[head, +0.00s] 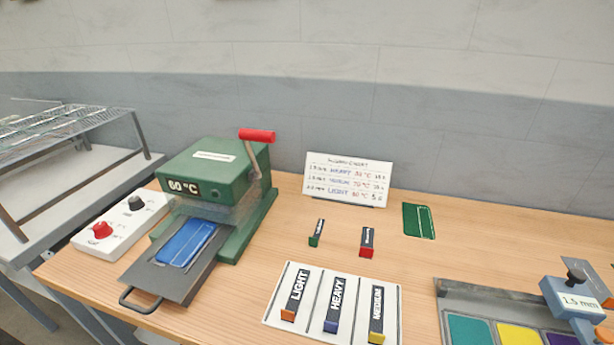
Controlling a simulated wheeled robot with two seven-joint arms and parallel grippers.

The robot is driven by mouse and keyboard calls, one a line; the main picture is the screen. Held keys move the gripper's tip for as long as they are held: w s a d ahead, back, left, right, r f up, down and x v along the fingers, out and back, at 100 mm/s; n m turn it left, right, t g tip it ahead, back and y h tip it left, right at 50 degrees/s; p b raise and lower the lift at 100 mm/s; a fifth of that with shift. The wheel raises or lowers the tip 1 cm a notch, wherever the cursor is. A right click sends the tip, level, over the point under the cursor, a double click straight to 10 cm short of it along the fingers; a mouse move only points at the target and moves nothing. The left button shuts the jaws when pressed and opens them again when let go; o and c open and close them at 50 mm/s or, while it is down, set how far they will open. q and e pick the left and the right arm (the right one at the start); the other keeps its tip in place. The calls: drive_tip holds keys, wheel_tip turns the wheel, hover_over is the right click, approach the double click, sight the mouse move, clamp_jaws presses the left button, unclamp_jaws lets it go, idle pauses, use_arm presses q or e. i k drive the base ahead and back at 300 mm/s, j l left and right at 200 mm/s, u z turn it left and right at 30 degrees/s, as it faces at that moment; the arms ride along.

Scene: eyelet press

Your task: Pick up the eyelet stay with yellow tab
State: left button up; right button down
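The eyelet stay with yellow tab (377,316) is a black strip lettered in white, apparently MEDIUM, with a yellow end toward me. It lies in the right column of a white card (392,330) at the front middle of the wooden table. To its left on the card lie a stay with a blue tab (335,304), marked HEAVY, and a stay with an orange tab (295,296), marked LIGHT. Behind the card lie a green-tabbed stay (317,232) and a red-tabbed stay (367,242). Neither of my grippers is in the head view.
A green press (208,174) with a red-handled lever stands at left, a blue piece (187,243) on its tray. A white control box (120,224) stands left of it. A sign (346,180) stands behind. A grey tray (490,297) with a 1.5 mm block (573,299) is at right.

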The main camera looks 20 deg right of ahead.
sight(375, 336)
drive_tip(key=z, duration=1)
